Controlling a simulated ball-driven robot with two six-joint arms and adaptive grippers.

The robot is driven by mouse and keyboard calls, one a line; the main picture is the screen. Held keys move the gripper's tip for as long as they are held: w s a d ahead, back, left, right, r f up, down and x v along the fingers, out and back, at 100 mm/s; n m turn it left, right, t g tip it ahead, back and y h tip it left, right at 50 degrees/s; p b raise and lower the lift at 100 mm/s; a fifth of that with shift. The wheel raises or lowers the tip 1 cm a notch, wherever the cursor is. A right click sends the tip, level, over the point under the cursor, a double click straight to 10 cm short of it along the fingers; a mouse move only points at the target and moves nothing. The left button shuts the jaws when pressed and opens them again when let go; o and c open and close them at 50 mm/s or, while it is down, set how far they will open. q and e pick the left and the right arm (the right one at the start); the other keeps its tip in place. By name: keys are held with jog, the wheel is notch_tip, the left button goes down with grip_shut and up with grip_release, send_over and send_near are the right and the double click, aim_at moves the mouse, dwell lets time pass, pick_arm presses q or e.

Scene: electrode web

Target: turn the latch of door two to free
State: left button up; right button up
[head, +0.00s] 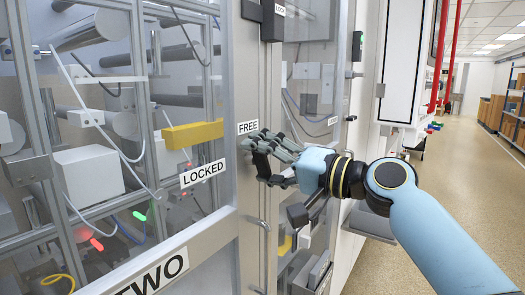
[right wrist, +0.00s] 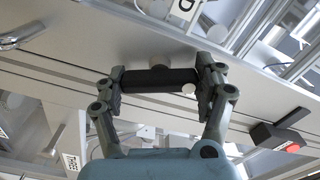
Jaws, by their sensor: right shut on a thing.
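Door two (head: 160,268) is at the left of the head view, with a grey frame, clear panes and a TWO sign. Its LOCKED label (head: 202,173) is on the frame, and its FREE label (head: 248,127) is above and to the right. My right gripper (head: 262,160) is at the door's edge, just below the FREE label. In the right wrist view, my right gripper (right wrist: 162,80) is shut on the black latch bar (right wrist: 160,79), one finger at each end. In the head view the fingers hide most of the latch, so its exact angle is unclear. My left gripper is not in view.
A yellow block (head: 193,134) and rollers show behind the door's panes. A black fitting (head: 271,20) is higher on the frame. A white cabinet (head: 402,60) stands to the right, with an open aisle floor (head: 460,170) beyond.

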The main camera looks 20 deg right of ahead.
jog(key=shift+m+p, duration=1.25)
jog(key=shift+m, duration=1.05)
jog(key=o, duration=1.1)
jog(key=shift+o, duration=0.2)
jog(key=v, duration=1.2)
jog(key=shift+d, duration=0.1)
